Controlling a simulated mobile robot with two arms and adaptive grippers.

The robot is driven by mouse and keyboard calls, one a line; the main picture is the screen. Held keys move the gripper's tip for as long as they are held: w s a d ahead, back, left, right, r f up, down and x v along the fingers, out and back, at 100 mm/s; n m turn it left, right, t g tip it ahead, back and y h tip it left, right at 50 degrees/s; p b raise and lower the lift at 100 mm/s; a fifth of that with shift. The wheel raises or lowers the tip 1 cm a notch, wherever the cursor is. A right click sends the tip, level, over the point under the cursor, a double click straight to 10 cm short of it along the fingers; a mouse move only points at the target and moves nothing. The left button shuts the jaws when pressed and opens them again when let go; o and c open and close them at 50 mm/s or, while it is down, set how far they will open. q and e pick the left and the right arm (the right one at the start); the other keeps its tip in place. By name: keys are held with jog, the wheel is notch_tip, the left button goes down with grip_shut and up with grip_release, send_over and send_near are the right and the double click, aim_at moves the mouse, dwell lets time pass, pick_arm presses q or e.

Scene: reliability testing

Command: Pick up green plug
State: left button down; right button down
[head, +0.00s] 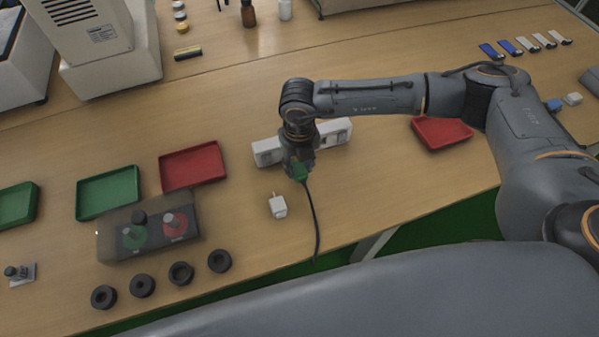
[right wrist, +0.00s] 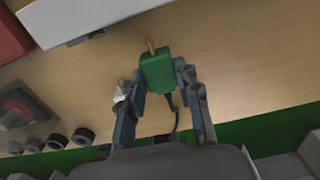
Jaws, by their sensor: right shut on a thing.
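The green plug (head: 299,171) is held in my right gripper (head: 297,162) in the head view, just in front of the white power strip (head: 334,133). A dark cable hangs from the plug toward the table's front edge. In the right wrist view the green plug (right wrist: 157,72) sits between the two fingers of my right gripper (right wrist: 160,84), with a brass-coloured prong pointing away from the gripper. The fingers are shut on its sides. Whether the plug touches the table is hard to tell. My left gripper is not in view.
A white plug (head: 278,205) stands on the table just left of the cable. Another red tray (head: 441,133) lies right, under my arm.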

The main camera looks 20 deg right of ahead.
jog(key=s+a+r+b, duration=0.3)
jog(key=s+a+r, duration=0.5)
jog(key=s, duration=0.3)
jog(key=shift+s+r, duration=0.25)
jog(key=shift+r, duration=0.55)
jog(key=shift+w+d, duration=0.1)
jog(key=shift+w, duration=0.05)
